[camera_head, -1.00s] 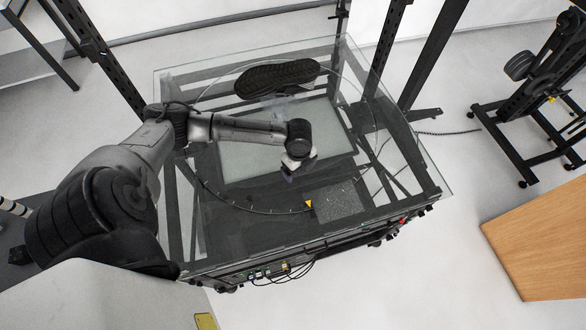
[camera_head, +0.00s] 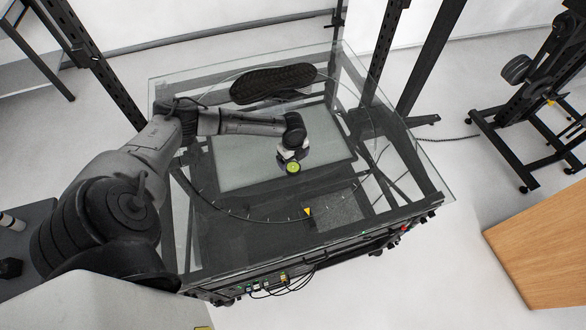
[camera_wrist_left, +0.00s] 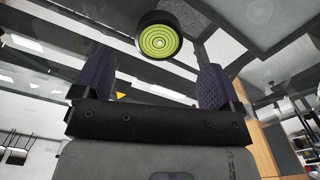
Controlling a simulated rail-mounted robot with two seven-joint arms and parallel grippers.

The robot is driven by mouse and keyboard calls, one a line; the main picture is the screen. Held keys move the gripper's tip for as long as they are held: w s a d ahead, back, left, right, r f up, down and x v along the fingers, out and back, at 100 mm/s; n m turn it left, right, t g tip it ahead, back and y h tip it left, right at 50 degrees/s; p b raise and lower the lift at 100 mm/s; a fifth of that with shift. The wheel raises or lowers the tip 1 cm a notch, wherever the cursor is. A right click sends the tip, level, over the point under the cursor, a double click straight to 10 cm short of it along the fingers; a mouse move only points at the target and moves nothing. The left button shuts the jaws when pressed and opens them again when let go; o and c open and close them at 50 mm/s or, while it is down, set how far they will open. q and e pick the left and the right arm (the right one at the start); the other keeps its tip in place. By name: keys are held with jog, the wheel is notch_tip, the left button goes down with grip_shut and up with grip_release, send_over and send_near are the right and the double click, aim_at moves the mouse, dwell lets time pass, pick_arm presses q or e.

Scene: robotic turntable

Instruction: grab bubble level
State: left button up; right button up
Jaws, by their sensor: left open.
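The bubble level (camera_head: 293,168) is a small round disc with a yellow-green face and dark rim on the glass turntable table. In the left wrist view, the bubble level (camera_wrist_left: 158,42) shows concentric rings and lies just beyond the fingertips, roughly midway between them. My left gripper (camera_head: 292,154) is close beside it on its far side in the head view. In the left wrist view, my left gripper (camera_wrist_left: 157,75) has its two purple ridged fingers wide apart with nothing between them. Whether the fingers touch the level cannot be told. My right gripper is not in view.
A black shoe-sole-like object (camera_head: 272,83) lies at the back of the glass table (camera_head: 420,190). A small yellow triangle marker (camera_head: 307,212) sits on the turntable's ring. Dark uprights stand behind the table. A wooden panel (camera_head: 545,250) is at the right, apart from it.

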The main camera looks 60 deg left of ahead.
aim_at(292, 166)
pick_arm(q)
jog(key=shift+s+f, duration=0.1)
jog(key=shift+f, duration=2.55)
jog(key=shift+c, duration=0.4)
jog(key=c, duration=1.1)
jog(key=shift+o, duration=0.2)
jog(key=shift+r, duration=0.1)
